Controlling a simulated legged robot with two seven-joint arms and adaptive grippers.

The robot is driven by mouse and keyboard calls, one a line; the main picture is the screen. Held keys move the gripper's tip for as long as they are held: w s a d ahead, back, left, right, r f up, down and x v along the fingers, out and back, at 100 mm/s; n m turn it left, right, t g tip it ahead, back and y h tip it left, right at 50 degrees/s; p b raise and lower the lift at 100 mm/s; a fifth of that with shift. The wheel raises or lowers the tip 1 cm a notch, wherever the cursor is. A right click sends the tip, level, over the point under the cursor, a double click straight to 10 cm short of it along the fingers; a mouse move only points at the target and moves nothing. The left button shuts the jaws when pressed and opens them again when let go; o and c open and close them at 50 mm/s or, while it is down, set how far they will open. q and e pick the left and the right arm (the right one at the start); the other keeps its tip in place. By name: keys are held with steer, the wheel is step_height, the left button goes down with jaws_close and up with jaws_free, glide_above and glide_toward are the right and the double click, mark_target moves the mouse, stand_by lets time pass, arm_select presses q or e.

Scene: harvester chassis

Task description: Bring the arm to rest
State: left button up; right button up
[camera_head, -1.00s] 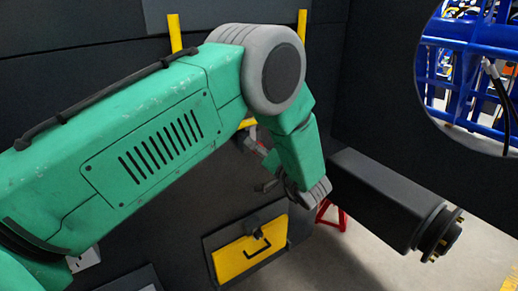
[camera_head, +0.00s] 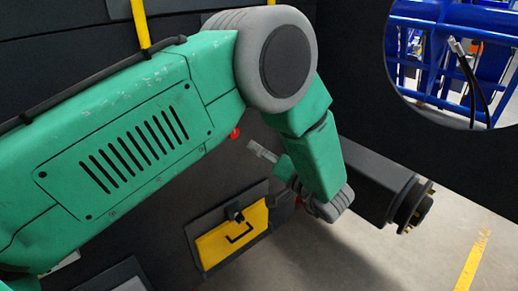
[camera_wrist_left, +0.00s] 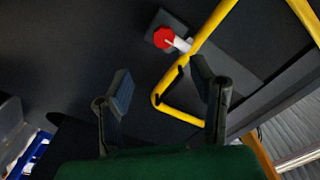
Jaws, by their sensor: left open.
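My left arm, green with grey joints, comes in from the left in the head view and bends down at the elbow. My left gripper (camera_head: 264,153) is partly hidden behind my forearm and wrist there. In the left wrist view its two dark fingers (camera_wrist_left: 160,88) stand wide apart with nothing between them. Beyond them are a red knob (camera_wrist_left: 163,38) with a white piece and a bent yellow bar (camera_wrist_left: 172,85). The fingers appear apart from the knob; whether one touches the bar I cannot tell. My right gripper is not in view.
The dark chassis wall (camera_head: 60,55) stands close behind my arm. A yellow panel with a black handle (camera_head: 232,236) is low on it. A dark beam with a hub (camera_head: 412,205) juts out at the right. Blue racks (camera_head: 455,45) show through a round opening. Floor at lower right is clear.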

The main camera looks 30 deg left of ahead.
arm_select(q)
steer(key=shift+a, duration=0.1)
steer(key=s+a+f+m+t+h+b, duration=0.1)
steer(key=s+f+m+h+b, duration=0.2)
steer(key=f, duration=0.7)
steer(key=s+a+f+m+t+h+b, duration=0.15)
steer(key=f+h+b, duration=0.3)
steer(key=f, duration=0.55)
steer(key=s+a+f+m+h+b, duration=0.1)
steer(key=s+f+h+b, duration=0.25)
steer(key=f, duration=0.65)
steer(key=s+f+g+h+b, duration=0.2)
steer(key=s+f+g+b, duration=0.2)
steer(key=s, duration=0.9)
steer(key=s+d+f+g+h+b, duration=0.1)
steer(key=s+f+g+h+b, duration=0.2)
steer(key=s+f, duration=0.7)
steer(key=s+g+b, duration=0.1)
steer(key=s+g, duration=0.1)
steer(key=s, duration=0.2)
steer(key=shift+s+d+n+h, duration=0.15)
steer(key=shift+d+n+h, duration=0.05)
steer(key=shift+n+h, duration=0.15)
